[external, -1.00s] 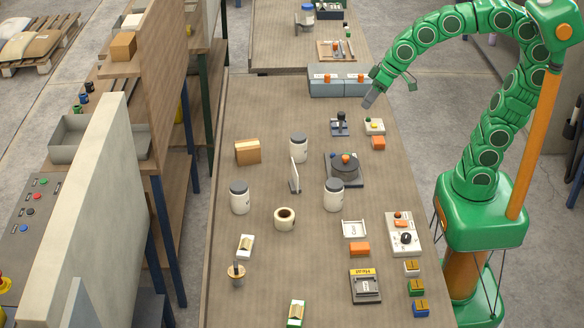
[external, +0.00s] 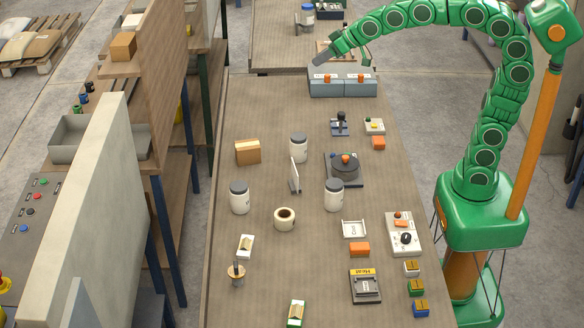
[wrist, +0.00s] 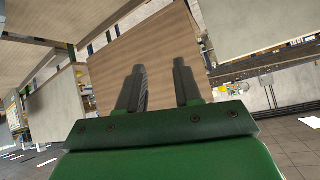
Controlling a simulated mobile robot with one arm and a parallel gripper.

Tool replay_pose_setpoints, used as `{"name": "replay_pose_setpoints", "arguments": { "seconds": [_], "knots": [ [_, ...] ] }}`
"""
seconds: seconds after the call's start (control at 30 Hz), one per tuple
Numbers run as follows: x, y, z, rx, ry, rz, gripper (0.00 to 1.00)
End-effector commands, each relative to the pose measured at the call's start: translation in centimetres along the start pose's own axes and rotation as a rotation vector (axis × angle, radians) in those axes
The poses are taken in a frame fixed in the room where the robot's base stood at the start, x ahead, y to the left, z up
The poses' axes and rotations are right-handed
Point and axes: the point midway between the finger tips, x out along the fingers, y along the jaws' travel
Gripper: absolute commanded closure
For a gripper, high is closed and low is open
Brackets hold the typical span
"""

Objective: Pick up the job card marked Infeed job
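No label reading "Infeed job" is legible in either view, so I cannot tell which thing is that job card. A thin white panel (external: 295,175) stands upright mid-table. My gripper (external: 320,61) is above the far end of the table, over the grey box with orange knobs, away from these items. In the wrist view my gripper (wrist: 159,83) has its two fingers apart with nothing held between them.
White jars (external: 239,197), a tape roll (external: 284,218), a cardboard box (external: 248,151) and a round dark device (external: 345,168) stand on the table (external: 225,285). The grey box (external: 343,88) is at its far end. A brown panel (wrist: 160,45) shows beyond my fingers.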

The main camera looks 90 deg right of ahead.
Motion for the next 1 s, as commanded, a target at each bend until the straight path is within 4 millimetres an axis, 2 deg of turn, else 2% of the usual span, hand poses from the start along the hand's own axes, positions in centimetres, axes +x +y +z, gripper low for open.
{"name": "replay_pose_setpoints", "arguments": {
  "seconds": [0.17, 0.5, 1.0],
  "knots": [
    [3.1, -0.4, 1.7, -0.163, -0.086, 0.055, 0.66],
    [10.2, -1.7, 6.7, -0.647, -0.341, 0.186, 0.66],
    [18.0, -4.8, 14.3, -1.385, -0.743, 0.324, 0.66]
  ]
}}
